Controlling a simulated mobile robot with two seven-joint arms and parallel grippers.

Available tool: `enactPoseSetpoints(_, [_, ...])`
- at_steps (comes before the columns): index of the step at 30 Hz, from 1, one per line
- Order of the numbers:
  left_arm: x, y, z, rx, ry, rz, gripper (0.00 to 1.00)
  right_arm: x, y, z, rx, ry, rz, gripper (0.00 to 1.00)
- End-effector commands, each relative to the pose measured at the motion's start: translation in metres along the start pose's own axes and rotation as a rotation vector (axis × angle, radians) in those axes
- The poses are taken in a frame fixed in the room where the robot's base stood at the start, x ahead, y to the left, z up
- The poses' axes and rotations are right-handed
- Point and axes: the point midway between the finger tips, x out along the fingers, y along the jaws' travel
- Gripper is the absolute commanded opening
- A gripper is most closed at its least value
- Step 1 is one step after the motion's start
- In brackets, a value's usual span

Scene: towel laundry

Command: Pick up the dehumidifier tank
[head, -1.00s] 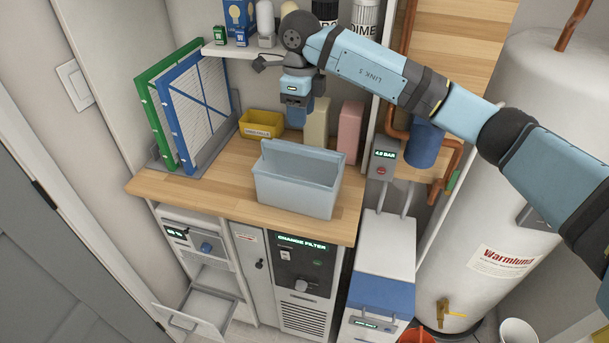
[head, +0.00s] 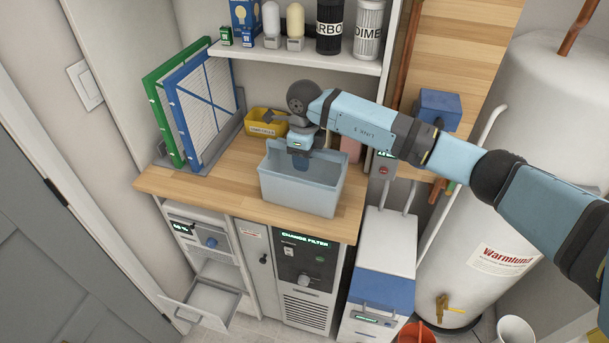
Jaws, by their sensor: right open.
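The dehumidifier tank, by its look the pale blue-grey open-topped tub (head: 300,192), stands upright on the wooden counter (head: 222,190). My right gripper (head: 301,162) is open and points down at the tub's back part, with its tips at or just below rim height. I cannot tell whether the fingers touch the tub or straddle its back wall. My left gripper is not in view.
A yellow bin (head: 264,122) and a pink container (head: 350,148) stand behind the tub. Green and blue framed filters (head: 205,115) stand at the left. A shelf (head: 300,57) with cartridges hangs above. A drawer (head: 213,303) is open below.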

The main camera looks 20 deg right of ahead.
Motion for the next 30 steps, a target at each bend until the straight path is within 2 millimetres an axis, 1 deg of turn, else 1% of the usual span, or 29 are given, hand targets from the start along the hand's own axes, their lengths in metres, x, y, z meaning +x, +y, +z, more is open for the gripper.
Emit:
enactPoseSetpoints(5, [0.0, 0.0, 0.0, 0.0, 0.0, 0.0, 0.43, 0.0, 0.0, 0.0, 0.0, -0.001, 0.0, 0.43])
enactPoseSetpoints(6, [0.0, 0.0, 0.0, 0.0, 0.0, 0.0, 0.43, 0.0, 0.0, 0.0, 0.0, -0.001, 0.0, 0.33])
enactPoseSetpoints(8, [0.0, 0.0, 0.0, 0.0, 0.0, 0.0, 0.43, 0.0, 0.0, 0.0, 0.0, -0.001, 0.0, 0.2])
enactPoseSetpoints(9, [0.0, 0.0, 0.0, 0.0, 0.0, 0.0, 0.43, 0.0, 0.0, 0.0, 0.0, -0.001, 0.0, 0.1])
enactPoseSetpoints(10, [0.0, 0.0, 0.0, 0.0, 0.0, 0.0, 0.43, 0.0, 0.0, 0.0, 0.0, -0.001, 0.0, 0.04])
enactPoseSetpoints(11, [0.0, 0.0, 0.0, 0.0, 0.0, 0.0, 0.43, 0.0, 0.0, 0.0, 0.0, -0.001, 0.0, 0.0])
enactPoseSetpoints(23, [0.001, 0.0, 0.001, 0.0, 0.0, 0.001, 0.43, -0.002, 0.0, 0.001, 0.0, -0.002, -0.001, 0.0])
enactPoseSetpoints(26, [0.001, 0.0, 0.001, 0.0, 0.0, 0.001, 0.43, -0.006, -0.001, 0.001, 0.0, -0.003, -0.002, 0.0])
enactPoseSetpoints(30, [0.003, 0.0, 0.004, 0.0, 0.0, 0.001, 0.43, -0.02, -0.001, 0.001, -0.001, -0.004, -0.002, 0.0])
